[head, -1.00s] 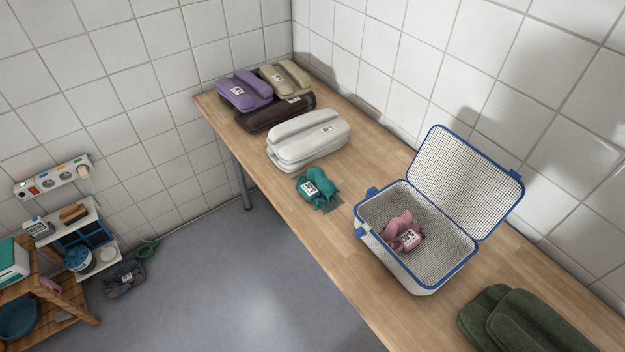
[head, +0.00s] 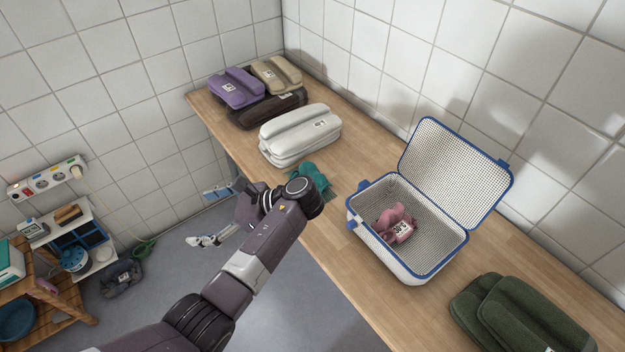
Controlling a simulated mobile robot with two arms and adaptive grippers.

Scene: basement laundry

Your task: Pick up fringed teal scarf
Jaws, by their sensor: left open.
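The fringed teal scarf (head: 314,177) lies bunched on the wooden counter, in front of the white folded bundle. My left arm's wrist hides its lower part and its tag. My left gripper (head: 208,215) is open and empty, past the counter's front edge over the floor, to the left of the scarf. Its fingers point left, away from the scarf, and do not touch it. My right gripper is not in view.
An open white basket with blue trim (head: 436,262) holds a pink tagged item (head: 396,222), right of the scarf. A white bundle (head: 300,136) lies just behind the scarf. Purple, beige and dark brown bundles lie farther back. Green folded cloth (head: 520,318) lies front right.

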